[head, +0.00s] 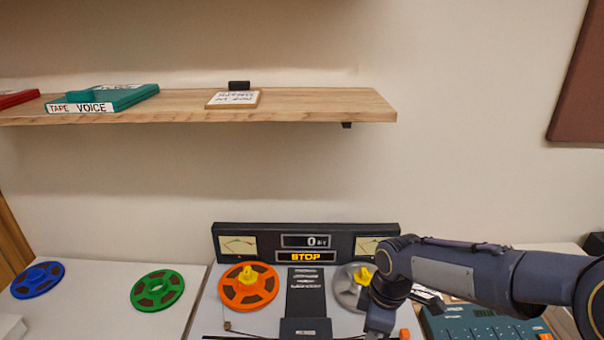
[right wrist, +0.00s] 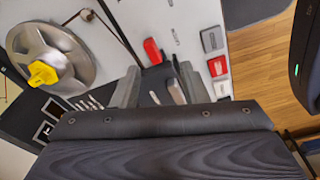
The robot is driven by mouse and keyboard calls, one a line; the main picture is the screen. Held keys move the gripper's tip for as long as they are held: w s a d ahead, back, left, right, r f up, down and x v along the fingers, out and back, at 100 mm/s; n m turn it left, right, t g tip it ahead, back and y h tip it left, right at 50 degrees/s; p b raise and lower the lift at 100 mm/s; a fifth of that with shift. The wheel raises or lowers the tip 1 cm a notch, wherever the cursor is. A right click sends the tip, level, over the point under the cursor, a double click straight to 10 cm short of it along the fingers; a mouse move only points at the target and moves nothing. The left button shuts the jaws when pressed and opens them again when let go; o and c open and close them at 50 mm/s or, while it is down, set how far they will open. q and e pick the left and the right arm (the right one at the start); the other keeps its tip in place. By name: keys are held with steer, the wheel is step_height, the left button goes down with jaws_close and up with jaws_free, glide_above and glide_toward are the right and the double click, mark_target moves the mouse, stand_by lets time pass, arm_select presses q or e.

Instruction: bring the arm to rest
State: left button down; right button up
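My right arm (head: 460,270) reaches in from the right in the head view, over the right part of the tape machine (head: 262,228). Its gripper end is at the bottom edge, and the fingertips are cut off there. In the right wrist view my right gripper (right wrist: 158,76) has its two grey fingers apart, above the machine's deck. A red part (right wrist: 152,51) of the deck shows just beyond the fingers; I cannot tell whether they touch anything. My left gripper is not in view.
The machine carries an orange reel (head: 248,297) and a grey metal reel (right wrist: 50,55), partly behind my arm; its display reads STOP. Several keys (right wrist: 218,66) line the deck. A teal panel (head: 490,328) lies at right. Green (head: 157,290) and blue (head: 37,279) reels lie left. A wooden shelf (head: 310,104) is above.

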steer(key=s+d+r+m+t+y, duration=0.1)
steer(key=s+d+r+m+t, duration=0.1)
steer(key=s+m, duration=0.6)
steer(key=s+d+r+m+t+y, duration=0.1)
steer(key=s+d+r+m+t, duration=0.2)
steer(key=s+m, duration=0.4)
steer(key=s+r, duration=0.1)
steer(key=s, duration=0.3)
steer(key=shift+s+d+r+m+y, duration=0.25)
steer(key=shift+s+r+m+y, duration=0.05)
steer(key=shift+m, duration=0.1)
